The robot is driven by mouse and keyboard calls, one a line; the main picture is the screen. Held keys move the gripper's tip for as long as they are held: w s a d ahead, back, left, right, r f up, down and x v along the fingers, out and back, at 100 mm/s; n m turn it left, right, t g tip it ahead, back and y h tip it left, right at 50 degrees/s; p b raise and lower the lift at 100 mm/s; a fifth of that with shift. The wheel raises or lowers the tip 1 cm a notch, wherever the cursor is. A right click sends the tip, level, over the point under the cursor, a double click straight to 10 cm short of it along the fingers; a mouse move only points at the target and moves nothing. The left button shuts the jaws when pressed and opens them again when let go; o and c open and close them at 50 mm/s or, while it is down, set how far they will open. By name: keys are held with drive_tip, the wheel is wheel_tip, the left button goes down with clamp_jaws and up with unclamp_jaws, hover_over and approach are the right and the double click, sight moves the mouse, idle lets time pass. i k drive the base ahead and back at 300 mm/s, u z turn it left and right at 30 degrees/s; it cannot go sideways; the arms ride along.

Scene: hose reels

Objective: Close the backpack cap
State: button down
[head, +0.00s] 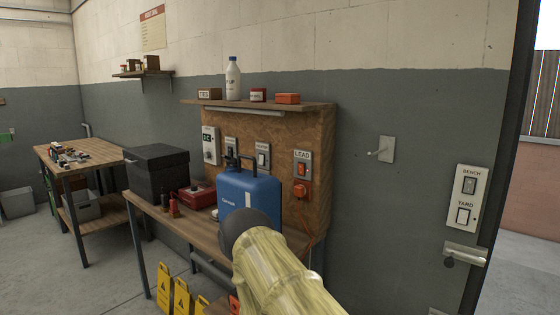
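A blue tank (262,192), which looks like the backpack container, stands upright on the wooden workbench. A dark handle (254,162) rises from its top. A small black part (231,163) sits at the top left and may be the cap; it is too small to tell whether it is open or shut. My arm's pale link with a dark rounded end comes up from the bottom and overlaps the tank's lower front. My gripper does not show, so its place relative to the cap cannot be seen.
The workbench (186,228) also holds a black box (157,173), a red case (197,195) and small bottles. Yellow signs (182,298) stand under the bench. Floor at left is open.

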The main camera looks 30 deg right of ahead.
sight(233, 160)
drive_tip(key=z, duration=0.7)
drive_tip(key=k, duration=0.4)
drive_tip(key=u, duration=1.05)
drive_tip(key=i, duration=1.5)
drive_tip(key=z, duration=0.85)
